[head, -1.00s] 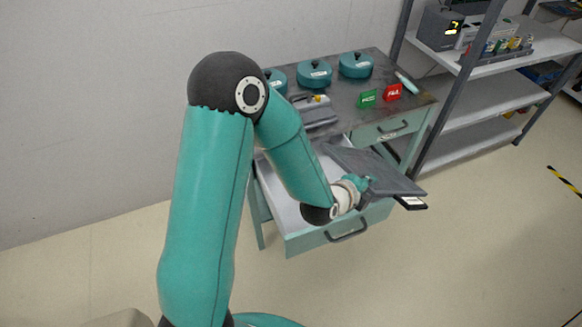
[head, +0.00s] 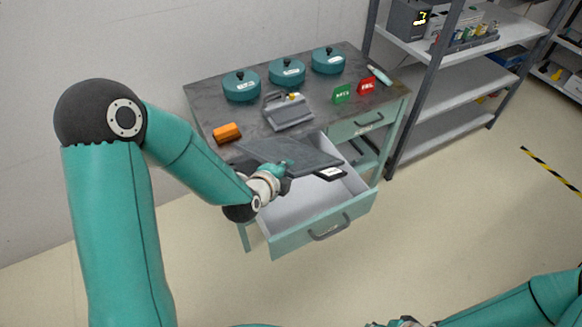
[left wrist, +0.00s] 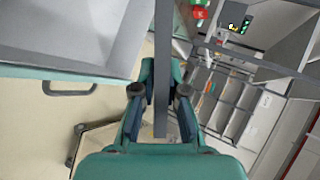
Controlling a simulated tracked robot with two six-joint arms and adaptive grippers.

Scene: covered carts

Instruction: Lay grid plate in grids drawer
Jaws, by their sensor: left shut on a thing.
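The grid plate (head: 292,153) is a thin dark grey slab in the head view, with a black end bearing a white label (head: 330,173). My left gripper (head: 284,170) is shut on its near edge and holds it tilted above the rear part of an open drawer. The drawer (head: 322,228) has a pale teal front, a dark handle and a bare light interior; the plate hides its rear. In the left wrist view the plate (left wrist: 163,60) stands edge-on between my fingers (left wrist: 162,92), with the drawer (left wrist: 55,64) at upper left. My right gripper (head: 402,322) is barely in view at the bottom edge.
A closed drawer (head: 356,124) is at right. Shelving (head: 440,100) stands beyond; the front floor is clear.

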